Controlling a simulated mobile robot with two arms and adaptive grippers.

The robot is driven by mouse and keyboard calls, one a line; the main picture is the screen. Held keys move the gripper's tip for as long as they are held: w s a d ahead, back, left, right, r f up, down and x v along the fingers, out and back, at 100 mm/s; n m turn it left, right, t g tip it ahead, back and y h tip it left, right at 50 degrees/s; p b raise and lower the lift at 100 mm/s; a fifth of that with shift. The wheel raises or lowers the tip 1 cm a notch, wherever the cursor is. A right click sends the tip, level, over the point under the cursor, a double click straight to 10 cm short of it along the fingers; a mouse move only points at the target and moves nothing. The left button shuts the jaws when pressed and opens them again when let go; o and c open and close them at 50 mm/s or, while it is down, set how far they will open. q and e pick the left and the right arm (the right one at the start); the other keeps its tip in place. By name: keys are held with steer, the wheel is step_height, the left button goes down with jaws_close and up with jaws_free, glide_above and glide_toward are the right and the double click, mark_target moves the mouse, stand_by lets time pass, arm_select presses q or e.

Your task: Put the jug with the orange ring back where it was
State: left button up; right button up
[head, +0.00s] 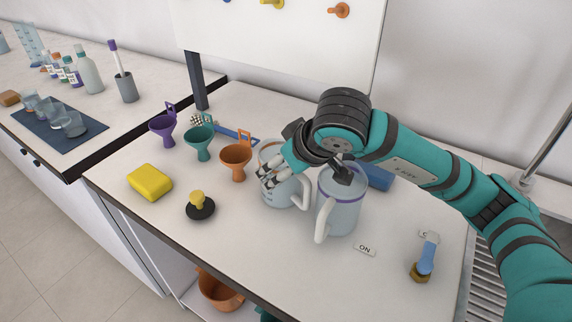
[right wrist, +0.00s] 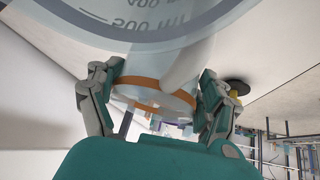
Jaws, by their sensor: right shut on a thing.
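The jug with the orange ring (head: 283,192) is a clear, pale graduated jug with a white handle, at the middle of the worktop. My right gripper (head: 272,174) is shut on it near the upper part and hides much of its rim. In the right wrist view the fingers lie on both sides of the jug, by its orange ring (right wrist: 150,81). The jug looks upright; I cannot tell whether its base touches the worktop. A similar jug with a purple ring (head: 342,212) stands close on its right. My left gripper is not in view.
Purple (head: 163,128), teal (head: 202,142) and orange (head: 236,160) funnels stand to the left. A yellow sponge (head: 150,181) and a black-based yellow knob (head: 200,207) lie nearer. An ON label (head: 365,249) and a blue-handled valve (head: 426,256) are at right. The front-middle worktop is clear.

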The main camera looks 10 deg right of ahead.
steer(key=shift+f, duration=0.2)
steer(key=o, duration=1.6)
steer(key=shift+r, duration=0.1)
steer(key=shift+r, duration=0.35)
steer(key=v, duration=1.1)
steer(key=shift+s+d+r+b, duration=0.15)
steer(key=shift+s+b, duration=0.15)
steer(key=shift+b, duration=0.1)
